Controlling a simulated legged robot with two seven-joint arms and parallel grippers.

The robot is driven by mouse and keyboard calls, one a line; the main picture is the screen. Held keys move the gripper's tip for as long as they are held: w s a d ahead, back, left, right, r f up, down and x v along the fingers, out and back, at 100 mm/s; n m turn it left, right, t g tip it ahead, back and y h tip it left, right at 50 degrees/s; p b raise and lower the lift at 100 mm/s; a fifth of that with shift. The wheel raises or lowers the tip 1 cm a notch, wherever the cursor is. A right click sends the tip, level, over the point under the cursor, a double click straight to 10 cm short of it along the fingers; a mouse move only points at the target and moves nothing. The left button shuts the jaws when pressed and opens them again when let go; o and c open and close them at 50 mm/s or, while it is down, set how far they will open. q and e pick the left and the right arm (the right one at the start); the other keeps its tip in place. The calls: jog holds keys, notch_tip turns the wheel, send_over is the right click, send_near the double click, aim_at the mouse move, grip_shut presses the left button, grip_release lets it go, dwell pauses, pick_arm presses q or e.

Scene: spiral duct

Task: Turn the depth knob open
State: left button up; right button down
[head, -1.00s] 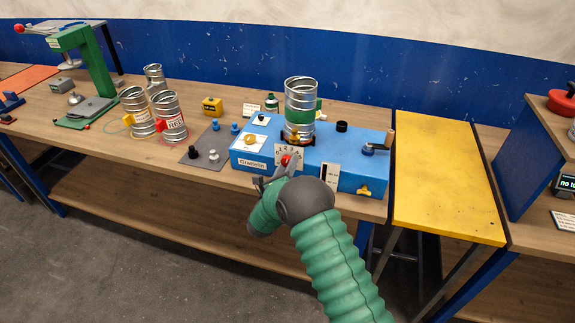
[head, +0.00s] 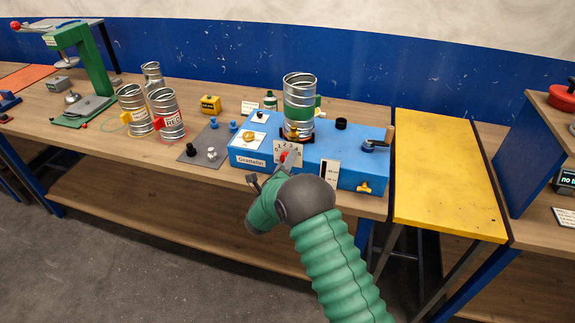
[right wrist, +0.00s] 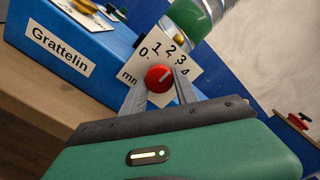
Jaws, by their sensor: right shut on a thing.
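The depth knob (right wrist: 159,79) is red and round with a pale pointer line, in front of a white dial plate (right wrist: 180,50) marked 0 to 3 and more. In the right wrist view the pointer line slants up and right. My right gripper (right wrist: 160,88) is shut on the knob, one finger on each side. In the head view the knob (head: 284,155) shows small on the front of the blue Grattelin machine (head: 330,150), with my right gripper (head: 283,164) at it. My left gripper is not in view.
A spiral duct piece (head: 299,103) stands on the machine. A crank handle (head: 376,145) and a yellow knob (head: 363,187) are at its right end. More duct pieces (head: 133,110) stand left on the bench. A yellow table (head: 440,170) is to the right.

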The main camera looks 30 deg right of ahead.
jog(key=n+b, duration=0.1)
jog(key=n, duration=0.1)
jog(key=a+n, duration=0.1)
jog(key=n, duration=0.1)
jog(key=shift+w+b, duration=0.2)
jog(key=shift+b, duration=0.15)
jog(key=shift+s+d+f+n+p, duration=0.15)
jog(key=shift+n+p, duration=1.3)
jog(key=shift+n, duration=6.85)
jog(key=shift+s+a+f+n+p, duration=0.1)
jog(key=shift+n+p, duration=1.35)
jog(key=shift+n, duration=6.85)
jog(key=c, duration=1.2)
grip_release()
jog(key=shift+o, duration=1.3)
jog(key=shift+w, duration=0.1)
jog(key=shift+d+r, duration=0.1)
jog(key=shift+r, duration=0.05)
